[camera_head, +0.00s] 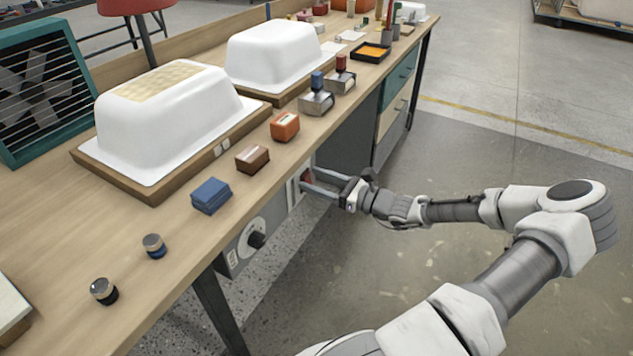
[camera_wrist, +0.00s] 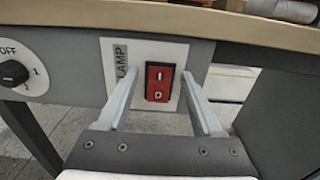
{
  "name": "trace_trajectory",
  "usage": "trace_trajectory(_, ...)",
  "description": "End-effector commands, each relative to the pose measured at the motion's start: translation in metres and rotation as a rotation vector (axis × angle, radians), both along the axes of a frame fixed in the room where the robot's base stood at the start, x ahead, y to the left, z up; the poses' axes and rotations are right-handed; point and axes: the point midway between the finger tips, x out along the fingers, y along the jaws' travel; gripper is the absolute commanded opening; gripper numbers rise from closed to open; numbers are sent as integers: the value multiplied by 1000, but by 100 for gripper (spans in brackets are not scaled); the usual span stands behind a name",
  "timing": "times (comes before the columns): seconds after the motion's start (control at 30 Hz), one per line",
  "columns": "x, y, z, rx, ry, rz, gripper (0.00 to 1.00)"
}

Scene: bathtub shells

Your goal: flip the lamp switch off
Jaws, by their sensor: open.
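The lamp switch (camera_wrist: 159,83) is a red rocker in a black frame on a white plate, with a vertical "LAMP" label at its left. It carries an "I" mark at the top and an "O" mark at the bottom. In the head view the switch (camera_head: 307,177) is on the bench's front panel, partly hidden by my gripper. My gripper (camera_wrist: 160,105) is open and empty, with one finger on each side of the rocker. In the head view my gripper (camera_head: 308,180) is at the panel. I cannot tell whether the fingertips touch the plate.
A rotary knob (camera_wrist: 14,72) marked "OFF" is left of the switch; the head view shows it too (camera_head: 257,240). The benchtop edge (camera_wrist: 180,17) overhangs above. White tub shells (camera_head: 165,115) and small blocks (camera_head: 211,195) stand on the bench.

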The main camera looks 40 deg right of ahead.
Motion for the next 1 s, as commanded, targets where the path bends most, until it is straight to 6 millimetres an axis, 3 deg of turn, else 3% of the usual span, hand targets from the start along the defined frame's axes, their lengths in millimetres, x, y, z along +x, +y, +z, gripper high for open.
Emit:
trace_trajectory(0.17,0,0,0,0,0,0,68)
trace_trajectory(0.5,0,0,0,0,0,0,8)
trace_trajectory(0.57,0,0,0,-1,0,0,0)
trace_trajectory(0.77,0,0,0,4,-8,0,0)
trace_trajectory(1.0,-1,0,-4,60,-135,1,0)
